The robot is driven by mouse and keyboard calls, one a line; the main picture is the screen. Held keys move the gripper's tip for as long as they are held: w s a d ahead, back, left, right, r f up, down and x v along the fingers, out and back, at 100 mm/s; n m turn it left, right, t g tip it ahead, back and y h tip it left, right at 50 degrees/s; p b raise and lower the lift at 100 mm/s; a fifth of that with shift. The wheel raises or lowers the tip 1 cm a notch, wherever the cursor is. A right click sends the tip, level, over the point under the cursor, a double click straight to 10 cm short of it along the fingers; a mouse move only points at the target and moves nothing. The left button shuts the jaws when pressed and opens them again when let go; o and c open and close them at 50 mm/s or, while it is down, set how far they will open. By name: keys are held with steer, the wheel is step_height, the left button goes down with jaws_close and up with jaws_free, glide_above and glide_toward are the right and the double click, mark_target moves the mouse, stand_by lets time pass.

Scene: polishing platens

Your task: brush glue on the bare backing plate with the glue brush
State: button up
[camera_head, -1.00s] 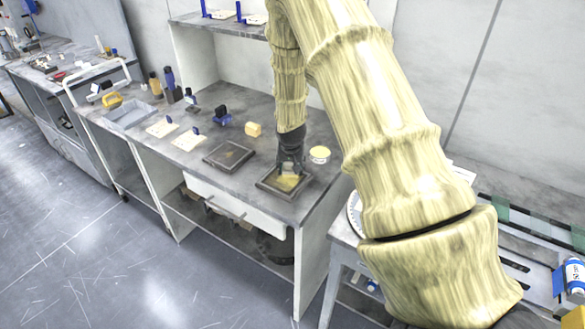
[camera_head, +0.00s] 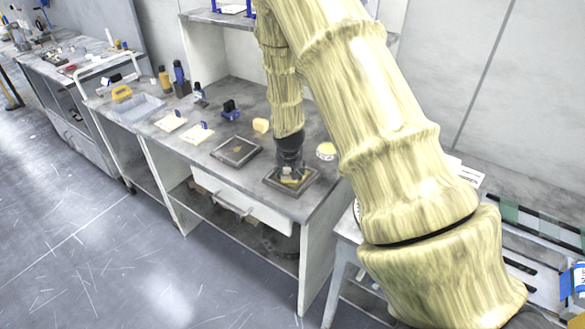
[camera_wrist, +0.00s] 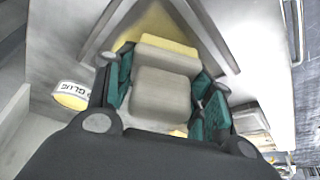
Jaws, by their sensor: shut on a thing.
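My gripper (camera_head: 290,170) is over the dark square plate (camera_head: 301,190) nearest the bench's right end. In the wrist view, its two green-padded fingers (camera_wrist: 165,90) are shut on a grey block-shaped brush (camera_wrist: 160,98) with a pale yellow strip along its far edge. The brush is over the plate, whose dark rim (camera_wrist: 208,30) shows beyond it; I cannot tell if the bristles touch. A yellow glue-coloured patch shows on the plate around the brush, partly hidden by it. The glue tub (camera_head: 326,151) stands right of the plate; its lettering shows in the wrist view (camera_wrist: 72,94).
A second dark square plate (camera_head: 236,151) lies to the left. Behind are a yellow block (camera_head: 261,125) and a blue-black tool (camera_head: 230,110). Pale pads with blue handles (camera_head: 196,134) and a grey tray (camera_head: 136,107) are farther left. The bench's front edge is close to the plates.

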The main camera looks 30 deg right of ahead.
steer(key=shift+s+a, duration=0.15)
steer(key=shift+a, duration=0.2)
steer(key=shift+w+d+f, duration=0.1)
steer(key=shift+w+d, duration=0.25)
steer(key=shift+d, duration=0.6)
steer(key=shift+w+d, duration=0.35)
steer(key=shift+d, duration=0.55)
steer(key=shift+w+d+f, duration=0.1)
steer(key=shift+w+d, duration=0.25)
steer(key=shift+d, duration=0.6)
steer(key=shift+a, duration=0.2)
